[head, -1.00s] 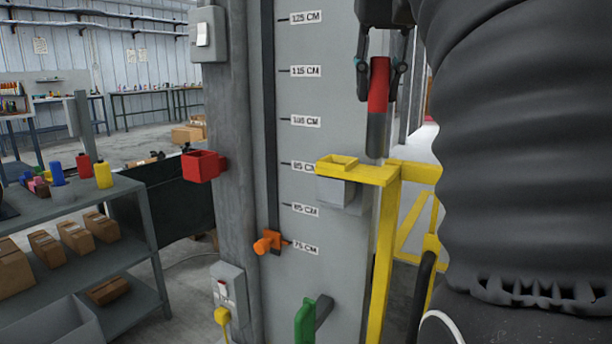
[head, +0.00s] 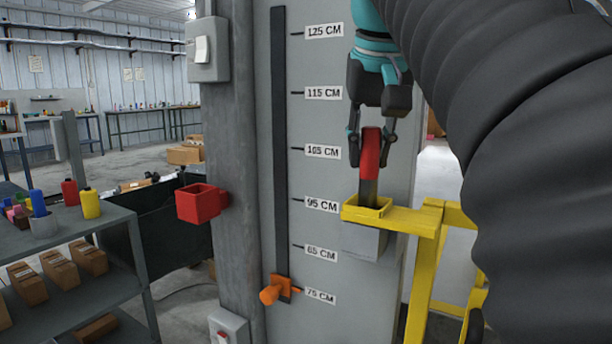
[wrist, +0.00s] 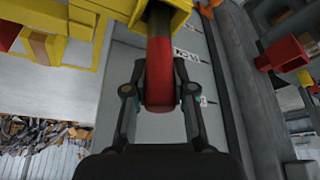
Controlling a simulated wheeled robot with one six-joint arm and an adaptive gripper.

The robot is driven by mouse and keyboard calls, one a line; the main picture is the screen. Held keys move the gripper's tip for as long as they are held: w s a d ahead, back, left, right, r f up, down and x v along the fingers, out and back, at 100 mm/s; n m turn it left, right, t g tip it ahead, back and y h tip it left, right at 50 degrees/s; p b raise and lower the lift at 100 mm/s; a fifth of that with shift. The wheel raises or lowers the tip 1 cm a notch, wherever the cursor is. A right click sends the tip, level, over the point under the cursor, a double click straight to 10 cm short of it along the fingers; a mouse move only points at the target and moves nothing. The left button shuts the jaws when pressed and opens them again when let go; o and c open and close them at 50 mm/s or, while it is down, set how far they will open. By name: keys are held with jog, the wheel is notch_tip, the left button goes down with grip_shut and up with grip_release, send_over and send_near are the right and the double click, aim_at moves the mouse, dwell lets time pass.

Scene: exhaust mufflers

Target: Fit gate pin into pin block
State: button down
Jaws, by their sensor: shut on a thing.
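The gate pin (head: 370,155) has a red upper part and a dark grey lower shaft. My gripper (head: 371,150) is shut on its red part and holds it nearly upright. The pin block (head: 362,239) is a grey block under a yellow collar (head: 352,212) on a yellow frame. In the head view the pin's lower end is hidden behind the collar's front rim, within its opening. In the wrist view the red pin (wrist: 159,80) sits between my fingers, and its dark shaft runs into the yellow collar (wrist: 171,14). How deep it sits I cannot tell.
A grey panel with a height scale stands behind, with an orange knob (head: 275,289) on its slot. A red open box (head: 201,202) sticks out from the post at the left. A shelf (head: 75,235) with bottles and cartons stands further left. The yellow frame (head: 428,265) stands right of the block.

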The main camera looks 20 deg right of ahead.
aim_at(368, 178)
jog(key=shift+f+b, duration=0.4)
jog(key=shift+f, duration=1.6)
jog(key=shift+f, duration=0.1)
jog(key=c, duration=1)
grip_release()
jog(key=shift+o, duration=0.2)
jog(key=shift+p+v, duration=0.4)
jog(key=shift+v, duration=3.45)
